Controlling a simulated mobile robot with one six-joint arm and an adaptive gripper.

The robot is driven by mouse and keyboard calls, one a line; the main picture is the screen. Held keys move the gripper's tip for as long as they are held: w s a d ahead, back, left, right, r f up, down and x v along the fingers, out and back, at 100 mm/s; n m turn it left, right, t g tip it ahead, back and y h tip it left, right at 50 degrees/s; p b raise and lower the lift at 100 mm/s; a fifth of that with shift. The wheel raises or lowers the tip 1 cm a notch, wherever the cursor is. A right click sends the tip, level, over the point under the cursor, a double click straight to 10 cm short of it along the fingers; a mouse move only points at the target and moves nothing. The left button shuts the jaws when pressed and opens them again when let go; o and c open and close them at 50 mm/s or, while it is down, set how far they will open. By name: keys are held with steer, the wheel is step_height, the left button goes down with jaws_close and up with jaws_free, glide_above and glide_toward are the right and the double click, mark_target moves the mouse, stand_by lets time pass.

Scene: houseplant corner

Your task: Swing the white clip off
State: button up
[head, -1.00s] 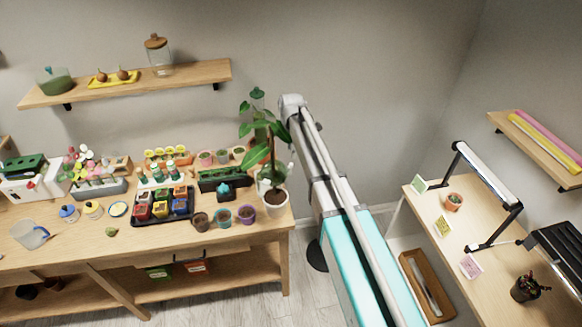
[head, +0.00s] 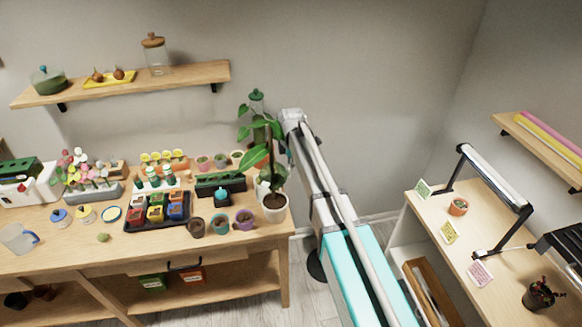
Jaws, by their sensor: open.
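The tall leafy plant (head: 270,150) stands in a white pot (head: 275,207) at the right end of the wooden bench. I cannot make out a white clip on it; it is too small or hidden among the leaves. My arm rises from the bottom of the head view, and its upper bend is just right of the plant's leaves. The jaws do not show; the arm's far end is hidden behind that bend.
The bench (head: 60,262) holds a black tray of colored pots (head: 133,226), several small pots and a green planter (head: 220,184). A wall shelf (head: 190,76) hangs above. A desk with a lamp (head: 497,180) is at right. Bare floor lies between.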

jaws_close()
stand_by(0.3)
steer(key=shift+d, duration=0.15)
steer(key=d+f+g+y+b, duration=0.1)
steer(key=y+b, duration=0.2)
steer(key=d+g+y+b, duration=0.1)
steer(key=y+b, duration=0.2)
steer(key=w+d+f+y+b, duration=0.1)
steer(key=d+y+b, duration=0.1)
steer(key=y+b, duration=0.1)
steer(key=shift+f+g, duration=0.35)
steer(key=shift+g, duration=0.05)
steer(key=shift+y, duration=0.4)
stand_by(0.4)
